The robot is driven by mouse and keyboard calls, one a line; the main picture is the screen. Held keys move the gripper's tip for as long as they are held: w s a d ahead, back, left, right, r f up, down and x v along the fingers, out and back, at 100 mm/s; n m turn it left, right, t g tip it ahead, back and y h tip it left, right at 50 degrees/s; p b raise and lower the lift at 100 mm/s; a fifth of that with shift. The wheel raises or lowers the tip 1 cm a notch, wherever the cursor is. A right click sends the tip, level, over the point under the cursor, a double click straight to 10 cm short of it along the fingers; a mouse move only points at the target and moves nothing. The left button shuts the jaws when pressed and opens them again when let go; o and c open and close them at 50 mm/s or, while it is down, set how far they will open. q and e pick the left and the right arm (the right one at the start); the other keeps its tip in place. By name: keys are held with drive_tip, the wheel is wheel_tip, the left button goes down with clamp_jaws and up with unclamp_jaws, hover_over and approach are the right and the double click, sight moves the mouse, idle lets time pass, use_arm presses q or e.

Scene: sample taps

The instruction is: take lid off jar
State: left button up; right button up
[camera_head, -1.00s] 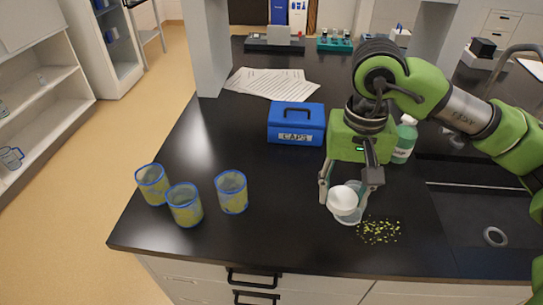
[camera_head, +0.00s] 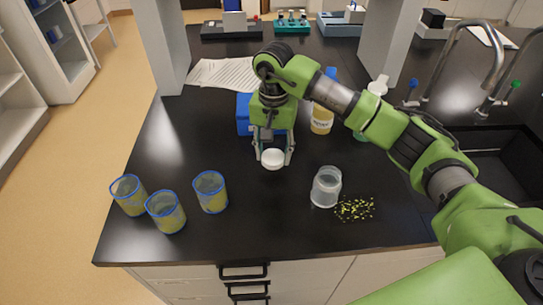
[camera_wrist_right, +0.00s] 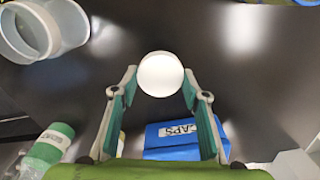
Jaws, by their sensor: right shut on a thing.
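The clear jar (camera_head: 326,187) stands open on the black bench, right of the middle in the head view. It also shows at the upper left of the right wrist view (camera_wrist_right: 40,28). My right gripper (camera_head: 273,157) is shut on the white round lid (camera_head: 272,159), which it holds apart from the jar, to its left, in front of the blue box. The lid shows between the fingers in the wrist view (camera_wrist_right: 161,75). My left gripper is in neither view.
A blue box marked CAPS (camera_head: 243,115) stands behind my right gripper, partly hidden. Three blue-rimmed beakers (camera_head: 166,213) stand at the front left. Green-yellow bits (camera_head: 355,209) lie beside the jar. A yellow-labelled bottle (camera_head: 321,118) stands behind. The front middle of the bench is clear.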

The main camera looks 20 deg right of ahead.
sight(272, 153)
drive_tip(key=shift+w+f, duration=0.35)
drive_tip(key=shift+f, duration=0.15)
wheel_tip(272, 153, down, 3)
drive_tip(key=shift+w+a+r+p, duration=0.1)
drive_tip(key=shift+p, duration=0.9)
drive_tip(key=shift+f, duration=0.2)
drive_tip(key=shift+f, duration=0.1)
drive_tip(key=shift+f, duration=0.15)
drive_tip(key=o, duration=1.2)
drive_tip(key=shift+o, duration=0.2)
drive_tip(key=shift+r, duration=0.2)
